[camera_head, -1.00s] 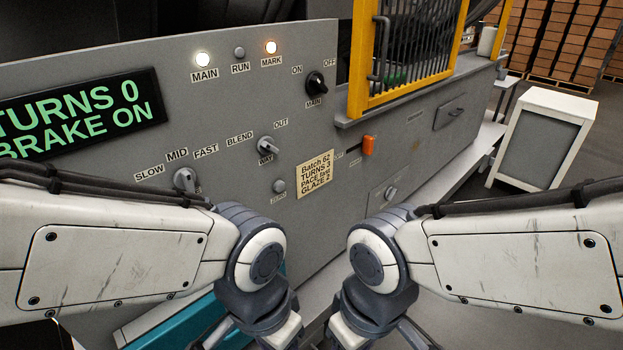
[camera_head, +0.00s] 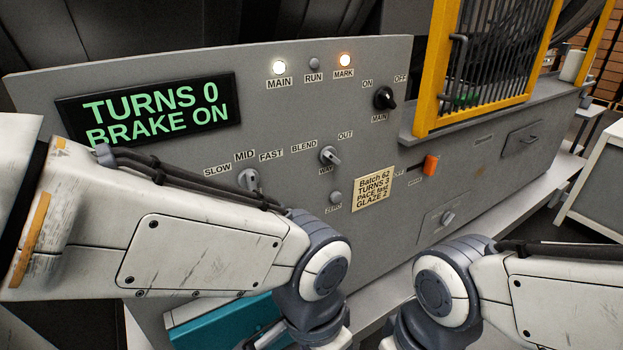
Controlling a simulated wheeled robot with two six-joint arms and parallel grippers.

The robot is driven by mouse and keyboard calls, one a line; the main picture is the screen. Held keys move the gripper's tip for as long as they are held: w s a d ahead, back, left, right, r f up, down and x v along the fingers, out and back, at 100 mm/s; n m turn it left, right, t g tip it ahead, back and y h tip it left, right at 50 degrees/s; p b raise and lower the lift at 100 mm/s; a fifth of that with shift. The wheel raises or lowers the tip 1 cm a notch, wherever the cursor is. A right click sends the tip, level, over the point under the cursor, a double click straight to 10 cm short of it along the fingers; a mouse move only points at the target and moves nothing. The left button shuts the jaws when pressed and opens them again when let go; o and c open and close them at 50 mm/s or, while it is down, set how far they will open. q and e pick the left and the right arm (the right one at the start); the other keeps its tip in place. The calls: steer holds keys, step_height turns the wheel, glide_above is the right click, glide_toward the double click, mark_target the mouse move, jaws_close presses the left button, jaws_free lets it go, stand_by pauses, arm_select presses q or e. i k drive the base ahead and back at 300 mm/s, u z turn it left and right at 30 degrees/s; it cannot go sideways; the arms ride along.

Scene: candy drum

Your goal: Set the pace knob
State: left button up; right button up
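The pace knob (camera_head: 248,180) is a grey knob on the grey control panel (camera_head: 200,60), under the labels SLOW, MID and FAST. Its pointer is up, near MID; its lower part is close behind my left arm's edge. A tan note (camera_head: 373,189) reads Batch 62, TURNS 3, PACE fast, GLAZE 2. The display (camera_head: 150,112) reads TURNS 0, BRAKE ON. Both my arms reach in at the bottom, but their grippers are below the frame, so their fingers do not show.
The WAY knob (camera_head: 329,156) sits right of the pace knob, with a ZERO button (camera_head: 335,197) below. The black MAIN switch (camera_head: 384,98) and an orange lever (camera_head: 431,164) are farther right. A yellow guard (camera_head: 436,70) stands beside the panel. MAIN and MARK lamps are lit.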

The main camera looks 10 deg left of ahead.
mark_target(248, 179)
steer(key=u, duration=2.55)
steer(key=k, duration=0.4)
steer(key=z, duration=2.2)
